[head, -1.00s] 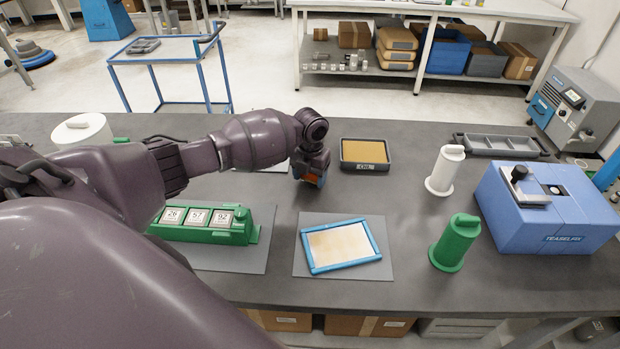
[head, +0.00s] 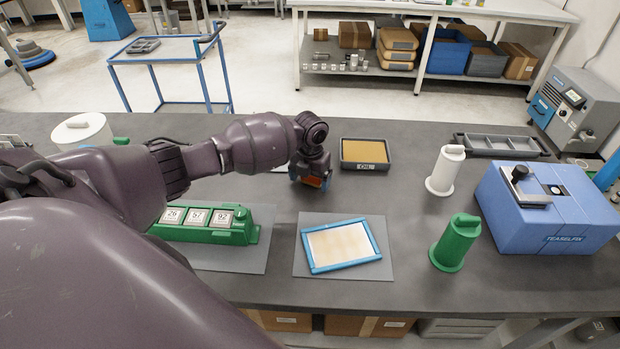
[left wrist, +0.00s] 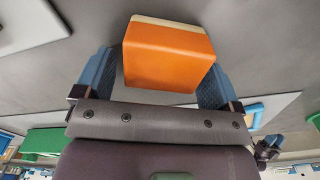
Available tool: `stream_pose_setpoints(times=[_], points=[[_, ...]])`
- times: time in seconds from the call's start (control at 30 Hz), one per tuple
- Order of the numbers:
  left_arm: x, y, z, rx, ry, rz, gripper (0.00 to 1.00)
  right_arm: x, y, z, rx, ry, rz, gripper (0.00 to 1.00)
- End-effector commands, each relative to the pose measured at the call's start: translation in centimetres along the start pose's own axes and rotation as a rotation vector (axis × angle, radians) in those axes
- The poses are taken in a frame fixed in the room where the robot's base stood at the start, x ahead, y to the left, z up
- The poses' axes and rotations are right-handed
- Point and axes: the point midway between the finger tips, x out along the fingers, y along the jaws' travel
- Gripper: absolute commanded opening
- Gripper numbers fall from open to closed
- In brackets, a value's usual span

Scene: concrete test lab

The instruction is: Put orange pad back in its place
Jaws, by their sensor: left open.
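The orange pad (left wrist: 168,58) is a block with a pale cream layer along one edge. It sits between the two blue fingers of my left gripper (left wrist: 155,82) in the left wrist view. The jaws are open, with a gap at the left finger; I cannot tell whether the right finger touches it. In the head view, my left gripper (head: 311,180) is low over the bench, and only a sliver of orange shows under it.
A dark tray (head: 364,165) with a tan surface stands just right of the gripper. A blue-framed panel (head: 341,244) on a grey mat and a green numbered block (head: 206,233) lie nearer. White (head: 445,170) and green (head: 455,243) cylinders stand right, beside a blue machine (head: 552,210).

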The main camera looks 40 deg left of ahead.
Motion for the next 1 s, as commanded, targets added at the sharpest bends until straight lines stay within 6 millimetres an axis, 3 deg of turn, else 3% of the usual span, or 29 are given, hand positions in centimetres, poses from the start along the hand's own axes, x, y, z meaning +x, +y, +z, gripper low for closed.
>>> stream_pose_setpoints(times=[0.17,0.6,0.8,1.0], points=[[-2.1,0.0,0.1,0.002,-0.004,0.001,0.89,0.1,0.0,-0.6,-0.001,0.009,-0.001,0.43],[-10.1,0.0,0.1,0.001,-0.004,0.000,0.89,-0.5,0.1,-0.3,0.001,-0.002,0.002,0.43],[-11.8,0.0,0.0,0.000,-0.001,-0.001,0.89,-0.7,0.1,0.0,0.002,-0.008,0.003,0.43],[-12.2,0.0,0.0,0.001,-0.001,0.000,0.89,-0.6,0.1,-0.1,0.001,-0.006,0.002,0.43]])
